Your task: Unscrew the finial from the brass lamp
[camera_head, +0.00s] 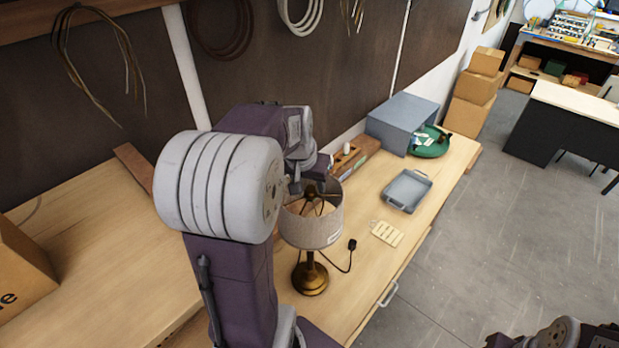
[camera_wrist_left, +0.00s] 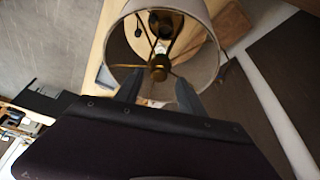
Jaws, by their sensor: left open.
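The brass lamp (camera_head: 310,278) stands upright on the wooden workbench, with a grey-beige drum shade (camera_head: 312,232) open at the top. My left gripper (camera_head: 308,186) is at the shade's top opening, partly hidden by my own arm. In the left wrist view, the shade (camera_wrist_left: 207,62) shows from above, with spokes meeting at a small brass finial (camera_wrist_left: 158,68) at its centre. The open left gripper (camera_wrist_left: 160,77) has one finger on each side of the finial; I cannot tell whether they touch it. My right gripper is not in view.
A black plug on a cord (camera_head: 351,244) lies right of the lamp. A pale slotted piece (camera_head: 386,233), a grey-blue tray (camera_head: 407,190), a green round dish (camera_head: 430,142) and a grey box (camera_head: 401,120) sit farther along the bench. A cardboard box (camera_head: 22,272) stands at left.

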